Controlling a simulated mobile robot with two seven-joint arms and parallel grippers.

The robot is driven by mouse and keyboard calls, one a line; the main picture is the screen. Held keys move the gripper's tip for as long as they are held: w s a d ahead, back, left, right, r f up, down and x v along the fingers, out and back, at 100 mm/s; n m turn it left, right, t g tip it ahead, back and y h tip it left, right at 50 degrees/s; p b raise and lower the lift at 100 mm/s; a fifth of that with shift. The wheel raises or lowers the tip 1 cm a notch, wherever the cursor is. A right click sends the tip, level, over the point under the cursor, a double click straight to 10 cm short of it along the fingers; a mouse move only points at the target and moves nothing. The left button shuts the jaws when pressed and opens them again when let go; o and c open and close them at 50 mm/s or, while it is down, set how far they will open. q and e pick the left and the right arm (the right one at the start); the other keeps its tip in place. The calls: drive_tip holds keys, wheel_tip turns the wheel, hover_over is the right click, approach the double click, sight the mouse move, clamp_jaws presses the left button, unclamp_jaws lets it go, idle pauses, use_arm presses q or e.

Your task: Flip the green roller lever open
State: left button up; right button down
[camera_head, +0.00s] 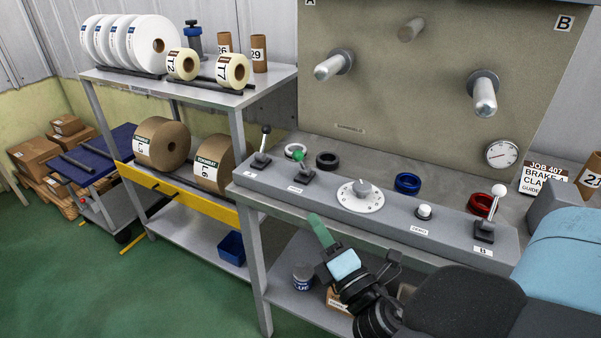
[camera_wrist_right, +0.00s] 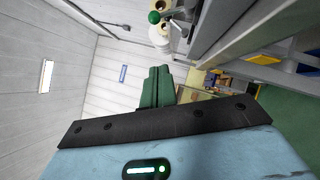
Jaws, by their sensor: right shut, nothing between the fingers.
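The green roller lever (camera_head: 298,155) has a green ball knob and rises from a dark base on the grey control panel (camera_head: 330,199), between a black-knobbed lever and the dial. Its exact tilt is hard to tell. In the right wrist view a green knob (camera_wrist_right: 154,17) shows at the top, beyond the fingers. My right gripper (camera_head: 316,223) has green fingers, shut and empty, in front of the panel's front edge and below the lever, apart from it. The shut fingers also show in the right wrist view (camera_wrist_right: 158,78). My left gripper is not in view.
The panel also bears a black-knobbed lever (camera_head: 264,138), a white dial (camera_head: 360,196), a white button (camera_head: 424,211) and a white-knobbed lever (camera_head: 490,209). Rings and a gauge (camera_head: 501,154) lie behind. A shelf rack (camera_head: 240,98) with rolls stands left. Green floor is clear at lower left.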

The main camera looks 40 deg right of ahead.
drive_tip(key=p, duration=0.3)
approach(301, 162)
drive_tip(key=w+a+r, duration=0.2)
drive_tip(key=w+a, duration=0.2)
drive_tip(key=w+d, duration=0.1)
drive_tip(key=w+d+p, duration=0.1)
drive_tip(key=shift+d+r, duration=0.35)
drive_tip(key=shift+r, duration=0.1)
